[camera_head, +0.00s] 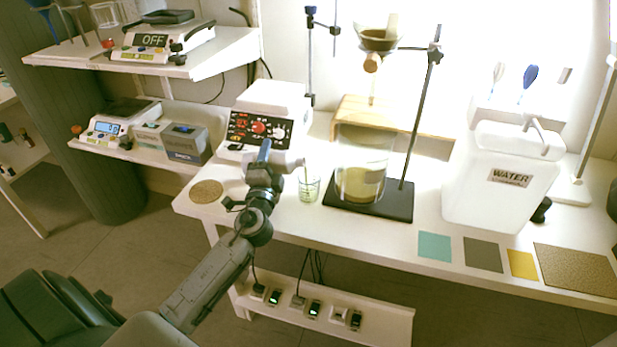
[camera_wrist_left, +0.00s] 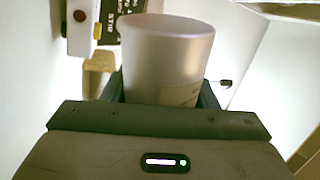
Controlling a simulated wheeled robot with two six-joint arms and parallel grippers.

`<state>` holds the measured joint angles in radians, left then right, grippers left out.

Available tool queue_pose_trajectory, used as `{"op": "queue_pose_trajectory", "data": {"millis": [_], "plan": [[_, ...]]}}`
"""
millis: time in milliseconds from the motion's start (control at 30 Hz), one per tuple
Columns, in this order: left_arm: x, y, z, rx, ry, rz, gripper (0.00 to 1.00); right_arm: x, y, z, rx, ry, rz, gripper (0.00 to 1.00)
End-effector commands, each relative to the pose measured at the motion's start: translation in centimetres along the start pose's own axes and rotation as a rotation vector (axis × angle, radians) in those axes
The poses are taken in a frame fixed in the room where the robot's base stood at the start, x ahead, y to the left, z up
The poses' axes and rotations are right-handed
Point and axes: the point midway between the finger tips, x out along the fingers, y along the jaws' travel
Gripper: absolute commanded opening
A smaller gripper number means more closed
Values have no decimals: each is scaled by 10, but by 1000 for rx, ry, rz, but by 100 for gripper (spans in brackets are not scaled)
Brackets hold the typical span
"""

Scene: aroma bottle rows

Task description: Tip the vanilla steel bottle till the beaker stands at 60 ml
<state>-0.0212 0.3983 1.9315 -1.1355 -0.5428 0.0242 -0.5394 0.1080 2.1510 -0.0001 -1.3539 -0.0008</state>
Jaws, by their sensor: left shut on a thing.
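My left gripper (camera_head: 270,162) is shut on a silvery steel bottle (camera_head: 289,161). The bottle lies tilted nearly on its side, with its narrow end toward the right, above a small glass beaker (camera_head: 309,189). In the left wrist view the bottle (camera_wrist_left: 165,55) shows as a satin metal cylinder between the two fingers, with a pale label partly hidden. The label cannot be read. The beaker stands upright on the white bench and has a faint greenish tint; its markings and level are too small to read. My right gripper is not in view.
A hotplate stirrer (camera_head: 262,126) stands behind the gripper. A large glass vessel (camera_head: 362,150) on a black stand base (camera_head: 397,205) is right of the beaker. A white water container (camera_head: 495,190) stands farther right. A round cork mat (camera_head: 206,191) lies at the bench's left end.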

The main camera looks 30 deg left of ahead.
Motion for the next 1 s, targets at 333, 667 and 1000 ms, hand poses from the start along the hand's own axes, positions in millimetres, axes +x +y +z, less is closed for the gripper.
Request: {"op": "queue_pose_trajectory", "data": {"millis": [333, 667, 1000], "plan": [[0, -1, -1, 20, 6, -1, 23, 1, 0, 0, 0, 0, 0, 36], [0, -1, -1, 29, 8, -1, 23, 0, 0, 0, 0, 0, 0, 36], [1, -3, -2, 47, 14, -1, 23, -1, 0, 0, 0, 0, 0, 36]]}}
